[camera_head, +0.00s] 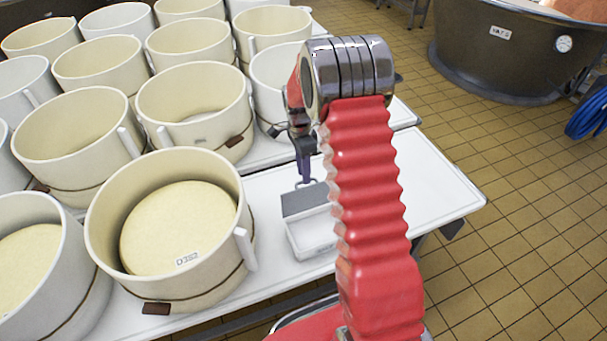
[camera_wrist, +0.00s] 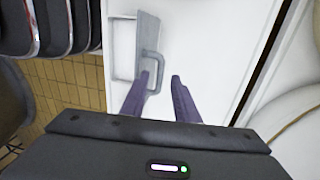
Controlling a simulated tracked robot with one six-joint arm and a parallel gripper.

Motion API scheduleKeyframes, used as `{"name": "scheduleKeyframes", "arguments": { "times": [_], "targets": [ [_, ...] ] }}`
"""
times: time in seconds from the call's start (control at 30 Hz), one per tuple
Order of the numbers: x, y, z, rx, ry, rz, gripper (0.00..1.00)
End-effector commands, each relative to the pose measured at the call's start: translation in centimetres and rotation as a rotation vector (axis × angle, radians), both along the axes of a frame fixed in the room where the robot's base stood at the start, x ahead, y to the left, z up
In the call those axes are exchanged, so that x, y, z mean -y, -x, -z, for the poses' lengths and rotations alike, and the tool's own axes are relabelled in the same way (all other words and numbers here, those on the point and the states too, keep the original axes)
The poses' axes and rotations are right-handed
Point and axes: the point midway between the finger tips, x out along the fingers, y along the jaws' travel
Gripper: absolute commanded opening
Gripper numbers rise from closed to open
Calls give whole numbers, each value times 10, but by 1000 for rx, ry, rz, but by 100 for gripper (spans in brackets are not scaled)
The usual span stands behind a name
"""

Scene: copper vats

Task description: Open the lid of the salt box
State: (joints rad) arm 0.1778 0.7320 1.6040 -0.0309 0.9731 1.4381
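The salt box (camera_head: 312,240) is a small white box on the white table. Its grey lid (camera_head: 304,200) appears tilted up along the far side, with part of the white box uncovered in front. In the wrist view the lid (camera_wrist: 148,30) is a narrow grey plate with a loop handle (camera_wrist: 157,60), beside the box's white rim (camera_wrist: 122,77). My gripper (camera_head: 305,180) points down at the handle. In the wrist view its two purple fingers (camera_wrist: 160,77) are apart, with the handle at the left fingertip. I cannot tell whether they touch.
Large cream moulds, one with a cheese-like disc (camera_head: 178,228), crowd the table on the left. The white table (camera_head: 435,185) is clear to the right of the box. A dark vat (camera_head: 500,50) and a blue hose (camera_head: 588,115) stand beyond the tiled floor.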

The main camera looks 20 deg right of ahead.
Motion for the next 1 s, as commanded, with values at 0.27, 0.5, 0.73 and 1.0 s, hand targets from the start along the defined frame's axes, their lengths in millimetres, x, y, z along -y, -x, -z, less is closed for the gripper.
{"name": "scheduleKeyframes", "arguments": {
  "times": [0.27,0.5,0.73,1.0],
  "targets": [
    [0,2,14,0,0,0,28],
    [0,2,14,1,0,-1,25],
    [-1,2,13,1,0,-1,9],
    [-1,2,13,1,0,-1,0]
  ]
}}
